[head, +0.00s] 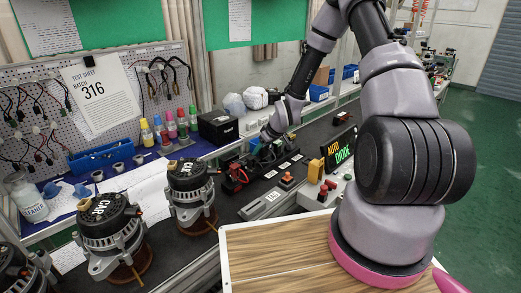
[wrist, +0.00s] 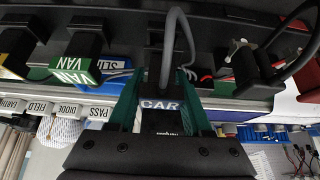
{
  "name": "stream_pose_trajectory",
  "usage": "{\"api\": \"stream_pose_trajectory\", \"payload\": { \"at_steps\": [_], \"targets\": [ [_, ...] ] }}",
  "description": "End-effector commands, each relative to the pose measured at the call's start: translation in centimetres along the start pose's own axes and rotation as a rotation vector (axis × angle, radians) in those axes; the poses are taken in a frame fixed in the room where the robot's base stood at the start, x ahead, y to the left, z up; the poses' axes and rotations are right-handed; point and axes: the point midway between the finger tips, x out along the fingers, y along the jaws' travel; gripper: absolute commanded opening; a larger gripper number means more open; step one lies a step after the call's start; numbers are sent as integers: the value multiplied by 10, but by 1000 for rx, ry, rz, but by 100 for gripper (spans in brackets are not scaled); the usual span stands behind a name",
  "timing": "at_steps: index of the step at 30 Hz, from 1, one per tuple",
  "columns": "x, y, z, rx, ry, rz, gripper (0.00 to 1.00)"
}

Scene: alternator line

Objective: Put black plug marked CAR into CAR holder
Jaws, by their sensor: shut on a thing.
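My gripper (wrist: 161,76) is shut on the black plug marked CAR (wrist: 160,105), with a teal finger on each side. The white CAR lettering faces the wrist camera, and a grey cable rises from the plug in that view. In the head view my gripper (head: 268,138) is low over the back of the dark bench, beside the row of plugs and holders, and the held plug is hard to make out. I cannot tell which holder is the CAR one, nor whether the plug touches one.
In the wrist view a green-labelled VAN plug (wrist: 76,68) stands left of my gripper, and another black plug (wrist: 250,70) with a cable stands right. In the head view alternators with CAR caps (head: 104,208) stand at left. A lit AUTO DIODE sign (head: 339,149) stands right of my gripper.

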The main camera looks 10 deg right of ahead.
Motion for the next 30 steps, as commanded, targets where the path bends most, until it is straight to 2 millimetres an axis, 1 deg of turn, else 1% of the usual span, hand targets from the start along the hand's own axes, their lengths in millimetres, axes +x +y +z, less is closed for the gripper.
{"api": "stream_pose_trajectory", "payload": {
  "at_steps": [24, 25, 26, 27, 28, 30],
  "targets": [
    [17, 0, 11, -1, -1, 0, 0],
    [18, 0, 12, -1, 0, 0, 53],
    [17, 0, 11, -1, 0, 0, 65],
    [17, 0, 11, -1, 0, 0, 80],
    [17, 0, 11, -1, 0, 0, 84],
    [17, 0, 11, -1, 0, 0, 84]
  ]
}}
